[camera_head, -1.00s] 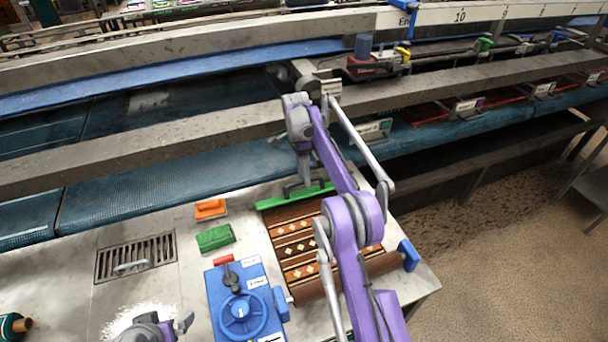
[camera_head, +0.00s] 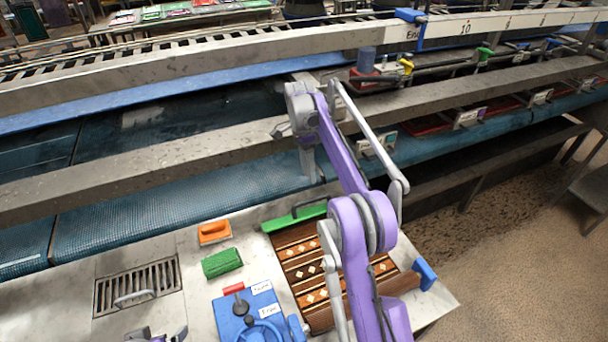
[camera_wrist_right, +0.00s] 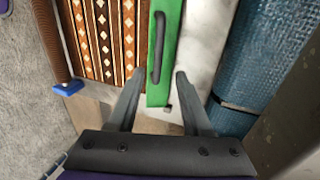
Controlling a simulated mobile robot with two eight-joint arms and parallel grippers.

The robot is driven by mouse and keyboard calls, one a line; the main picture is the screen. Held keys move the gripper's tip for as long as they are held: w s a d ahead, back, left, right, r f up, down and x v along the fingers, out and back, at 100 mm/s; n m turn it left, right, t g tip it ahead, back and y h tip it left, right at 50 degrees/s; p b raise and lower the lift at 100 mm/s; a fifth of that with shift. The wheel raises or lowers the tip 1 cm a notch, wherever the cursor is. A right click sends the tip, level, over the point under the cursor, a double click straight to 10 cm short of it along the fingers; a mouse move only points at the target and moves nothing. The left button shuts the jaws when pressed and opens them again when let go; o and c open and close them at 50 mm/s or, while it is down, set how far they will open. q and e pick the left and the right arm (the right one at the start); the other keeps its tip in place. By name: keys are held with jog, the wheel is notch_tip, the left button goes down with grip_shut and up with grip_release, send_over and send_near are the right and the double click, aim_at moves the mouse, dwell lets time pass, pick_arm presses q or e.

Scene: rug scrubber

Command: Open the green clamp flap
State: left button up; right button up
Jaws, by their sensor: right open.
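The green clamp flap (camera_head: 286,221) lies across the far end of the patterned rug (camera_head: 305,262). It shows as a long green bar with a black handle in the right wrist view (camera_wrist_right: 156,85). My right gripper (camera_head: 306,172) is above and beyond the flap in the head view, apart from it. In the right wrist view its fingers (camera_wrist_right: 160,78) are spread and empty, one on each side of the flap's near end, with the handle between and ahead of them. My left gripper (camera_head: 160,337) is cut off at the bottom edge of the head view.
A blue control box (camera_head: 250,312) with a red lever and wheel stands left of the rug. A green brush (camera_head: 222,262), an orange item (camera_head: 214,232) and a drain grate (camera_head: 136,286) lie farther left. A blue conveyor belt (camera_head: 180,222) and metal rail run behind.

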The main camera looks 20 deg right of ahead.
pick_arm(q)
jog(key=shift+s, duration=0.15)
pick_arm(e)
jog(key=shift+s, duration=0.15)
